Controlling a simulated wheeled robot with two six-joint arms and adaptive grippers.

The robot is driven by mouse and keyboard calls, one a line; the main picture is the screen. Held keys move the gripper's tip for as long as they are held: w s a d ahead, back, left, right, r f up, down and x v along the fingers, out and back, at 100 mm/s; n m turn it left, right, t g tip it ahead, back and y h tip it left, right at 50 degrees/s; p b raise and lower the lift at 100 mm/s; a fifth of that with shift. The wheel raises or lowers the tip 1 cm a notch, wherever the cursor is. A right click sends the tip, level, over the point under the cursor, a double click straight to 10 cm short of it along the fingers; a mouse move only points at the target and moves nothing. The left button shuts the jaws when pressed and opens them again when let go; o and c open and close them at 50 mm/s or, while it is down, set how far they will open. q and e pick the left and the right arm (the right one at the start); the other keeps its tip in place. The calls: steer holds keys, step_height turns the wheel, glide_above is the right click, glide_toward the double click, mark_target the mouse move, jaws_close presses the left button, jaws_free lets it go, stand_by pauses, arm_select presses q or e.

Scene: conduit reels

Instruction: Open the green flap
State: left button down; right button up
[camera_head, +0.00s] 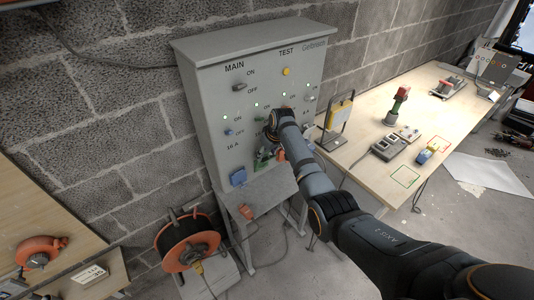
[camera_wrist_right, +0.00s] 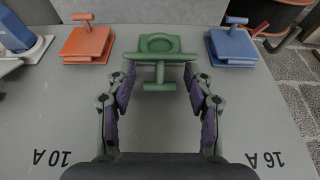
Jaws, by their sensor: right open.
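The green flap (camera_wrist_right: 158,57) is in the middle of the right wrist view, with a T-shaped handle on it. Its plate shows nearly edge-on, and a round green ring (camera_wrist_right: 160,43) is visible behind it, so it looks swung out from the panel. How far it is turned is hard to tell. My right gripper (camera_wrist_right: 160,76) is open, one finger on each side of the green handle; contact is not clear. In the head view, the green flap (camera_head: 263,160) is low on the grey control panel (camera_head: 205,95), partly hidden by my right arm. My left gripper is out of view.
Orange (camera_wrist_right: 87,43) and blue (camera_wrist_right: 232,46) flaps flank the green one in the wrist view, both lying flat. A cable reel (camera_head: 187,245) stands below the panel at left. A wooden table (camera_head: 375,110) with tools is at right.

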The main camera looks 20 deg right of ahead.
steer(key=shift+r, duration=0.15)
steer(key=v, duration=1.1)
steer(key=shift+r, duration=0.35)
steer(key=shift+s+d, duration=0.1)
